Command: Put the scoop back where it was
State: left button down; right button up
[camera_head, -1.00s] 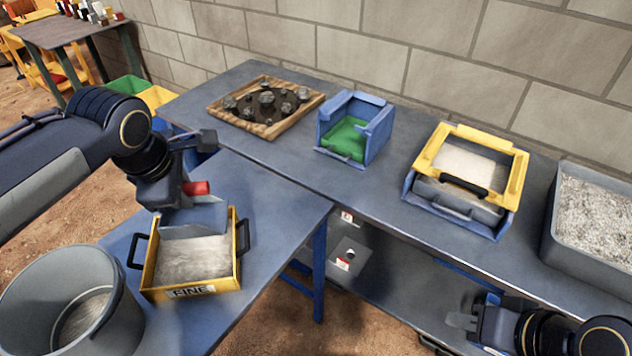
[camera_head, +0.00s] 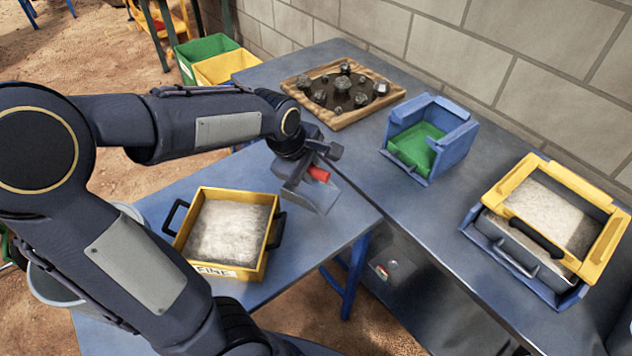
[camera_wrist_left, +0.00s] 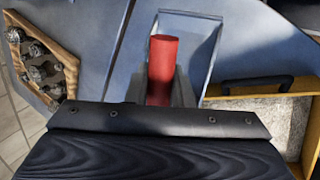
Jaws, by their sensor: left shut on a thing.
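My left gripper (camera_head: 318,162) is shut on the red handle of the scoop (camera_head: 312,193). The scoop has a grey metal pan and is over the blue table, right of the yellow FINE tray (camera_head: 264,259). In the left wrist view the red handle (camera_wrist_left: 162,68) stands between the fingers, with the grey pan (camera_wrist_left: 188,35) beyond it. I cannot tell whether the pan touches the table top. The FINE tray holds pale fine material and has black handles. My right gripper is not in view.
A wooden tray with dark rocks (camera_head: 298,79) lies on the back bench. Beside it stand a blue bin with a green inside (camera_head: 461,150) and a yellow-framed box (camera_head: 604,245) of pale material. A grey bucket (camera_head: 52,289) is partly hidden behind my left arm. The table right of the scoop is clear.

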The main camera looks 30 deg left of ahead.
pick_arm(q)
jog(key=w+f, duration=0.2)
jog(key=f, duration=0.1)
jog(key=w+a+f, duration=0.1)
jog(key=shift+w+f+b, duration=0.25)
jog(key=shift+f+b, duration=0.1)
jog(key=shift+w+f+b, duration=0.1)
jog(key=shift+f+b, duration=0.2)
jog(key=shift+f, duration=1.3)
jog(key=shift+f, duration=0.15)
jog(key=c, duration=1.3)
grip_release()
jog(key=shift+o, duration=0.2)
